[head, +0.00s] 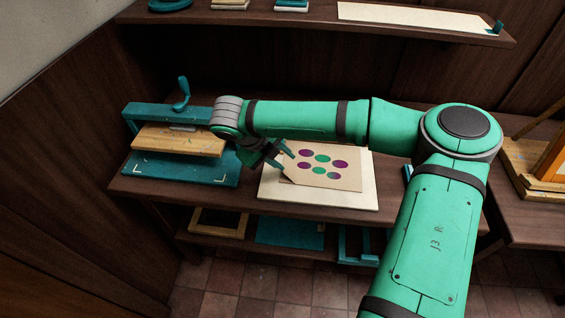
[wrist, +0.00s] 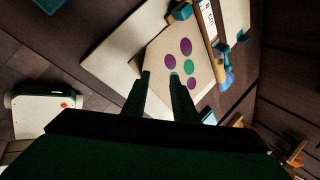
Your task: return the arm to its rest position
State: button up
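My arm reaches left across the head view, over a dark wooden bench. My gripper (head: 281,156) hangs at the left corner of a tan card (head: 330,184) with purple and green dots. The card lies on a cream board (head: 350,199). In the wrist view my two dark fingers (wrist: 160,76) stand apart, with the card (wrist: 168,41) showing beyond and between them. Nothing shows held. I cannot tell whether the fingertips touch the card.
A teal press with a crank (head: 182,94) stands left of my gripper, with a wooden block (head: 180,140) over a teal base (head: 180,170). A shelf (head: 290,20) runs above the bench at the back. A lower shelf (head: 275,251) holds frames. Wooden pieces (head: 535,165) stand at right.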

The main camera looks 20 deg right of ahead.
jog(key=shift+r, duration=0.35)
jog(key=shift+a+f, duration=0.1)
